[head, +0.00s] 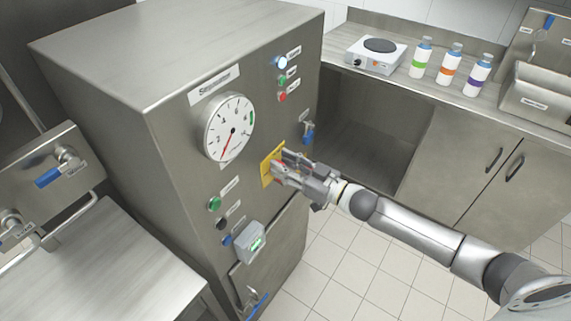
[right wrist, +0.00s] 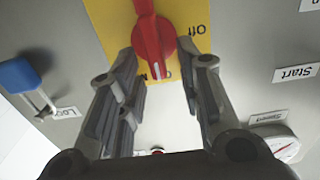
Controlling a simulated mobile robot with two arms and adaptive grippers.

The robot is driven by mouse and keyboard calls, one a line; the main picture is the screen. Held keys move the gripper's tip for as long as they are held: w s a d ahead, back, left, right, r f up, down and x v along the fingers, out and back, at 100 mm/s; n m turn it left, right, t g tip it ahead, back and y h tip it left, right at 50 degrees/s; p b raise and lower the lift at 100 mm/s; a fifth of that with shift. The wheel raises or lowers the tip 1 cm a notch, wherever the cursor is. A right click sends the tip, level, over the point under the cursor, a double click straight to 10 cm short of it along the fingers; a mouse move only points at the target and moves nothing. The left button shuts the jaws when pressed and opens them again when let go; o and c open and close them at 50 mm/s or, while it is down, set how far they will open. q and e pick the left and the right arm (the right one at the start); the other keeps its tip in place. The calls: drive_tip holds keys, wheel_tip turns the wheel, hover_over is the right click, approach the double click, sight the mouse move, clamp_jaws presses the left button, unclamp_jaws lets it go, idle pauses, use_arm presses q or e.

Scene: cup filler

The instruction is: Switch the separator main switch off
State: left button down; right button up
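The separator is a steel cabinet (head: 165,110) with a "Separator" label and a round gauge. Its main switch is a red rotary knob (right wrist: 153,42) on a yellow plate (right wrist: 105,20), seen upside down in the right wrist view. The knob's grip runs nearly vertically there; "Off" is printed to its right and other lettering below is partly hidden. In the head view the yellow plate (head: 266,170) is partly covered by my right gripper (head: 280,170). That gripper is open, its fingers (right wrist: 165,65) on either side of the knob with visible gaps. My left gripper is not in view.
Below are a green button (head: 214,204), a black button (head: 221,223) and a grey box (head: 250,242). A counter at right holds a hot plate (head: 376,54) and bottles (head: 449,63).

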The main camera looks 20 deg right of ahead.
clamp_jaws()
drive_tip(key=shift+n, duration=0.3)
drive_tip(key=n, duration=0.2)
drive_tip(key=n+b, duration=0.1)
drive_tip(key=n, duration=0.1)
drive_tip(key=s+a+n, duration=0.1)
drive_tip(key=n, duration=0.1)
drive_tip(key=shift+f+n+b, duration=0.3)
drive_tip(key=shift+f+b, duration=0.05)
drive_tip(key=shift+b, duration=0.05)
drive_tip(key=n, duration=0.1)
drive_tip(key=n+b, duration=0.1)
drive_tip(key=n, duration=0.1)
drive_tip(key=f+n+b, duration=0.1)
drive_tip(key=n, duration=0.1)
drive_tip(key=shift+s+a, duration=0.15)
drive_tip(key=shift+a, duration=0.2)
drive_tip(key=n+b, duration=0.1)
drive_tip(key=n, duration=0.2)
drive_tip(key=f+n+b, duration=0.1)
drive_tip(key=n, duration=0.1)
drive_tip(key=shift+s+a+n, duration=0.1)
drive_tip(key=shift+n, duration=0.3)
drive_tip(key=shift+b, duration=0.3)
unclamp_jaws()
